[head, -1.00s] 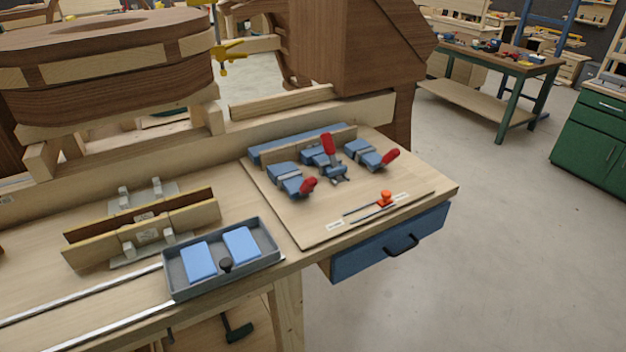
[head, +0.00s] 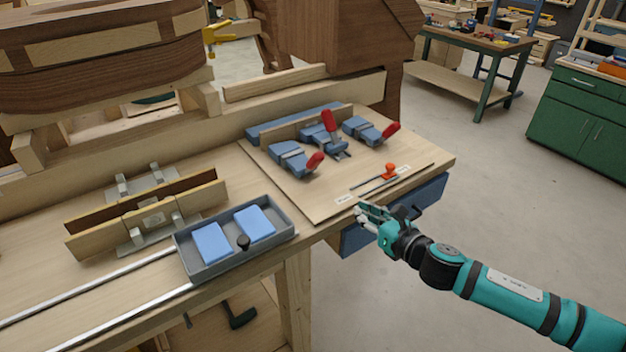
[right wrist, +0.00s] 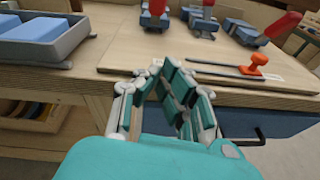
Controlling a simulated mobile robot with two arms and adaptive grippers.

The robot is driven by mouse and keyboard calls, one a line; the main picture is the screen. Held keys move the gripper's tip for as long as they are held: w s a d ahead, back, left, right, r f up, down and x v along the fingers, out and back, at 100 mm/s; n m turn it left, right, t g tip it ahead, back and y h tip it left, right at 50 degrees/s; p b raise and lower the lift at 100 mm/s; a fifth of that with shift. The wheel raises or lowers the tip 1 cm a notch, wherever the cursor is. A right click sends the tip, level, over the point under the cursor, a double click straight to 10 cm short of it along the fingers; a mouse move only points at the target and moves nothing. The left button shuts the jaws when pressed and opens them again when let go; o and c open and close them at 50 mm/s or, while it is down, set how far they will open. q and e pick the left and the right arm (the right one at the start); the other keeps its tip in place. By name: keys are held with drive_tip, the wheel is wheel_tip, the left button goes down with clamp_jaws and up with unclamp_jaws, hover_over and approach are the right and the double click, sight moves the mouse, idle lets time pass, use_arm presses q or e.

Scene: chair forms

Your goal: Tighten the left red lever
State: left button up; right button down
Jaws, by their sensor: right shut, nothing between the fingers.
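The left red lever (head: 315,161) sticks out to the right from the left blue clamp (head: 290,158) on the wooden board (head: 300,205). A middle red lever (head: 328,120) stands nearly upright, and a right red lever (head: 391,129) points right. In the right wrist view the left red lever (right wrist: 157,6) is cut off by the top edge. My teal right gripper (head: 366,212) is shut and empty, in front of the board's front edge, apart from the levers. In the right wrist view its fingertips (right wrist: 160,70) come together. My left gripper is not in view.
An orange knob (head: 389,171) sits by a slot on the board. A grey tray (head: 285,232) with blue blocks stands to the left. A blue drawer (head: 425,196) with a black handle is under the bench.

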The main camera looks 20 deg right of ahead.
wheel_tip(320, 180, up, 3)
drive_tip(key=a+n, duration=0.2)
drive_tip(key=p, duration=0.3)
approach(312, 169)
drive_tip(key=w+f, duration=0.2)
drive_tip(key=shift+a+f+y, duration=0.1)
drive_tip(key=shift+f+y, duration=0.3)
drive_tip(key=shift+w+a+r+p, duration=0.25)
drive_tip(key=shift+w+r+p, duration=0.5)
drive_tip(key=shift+w, duration=0.15)
drive_tip(key=shift+w+a+r, duration=0.2)
drive_tip(key=shift+w, duration=0.2)
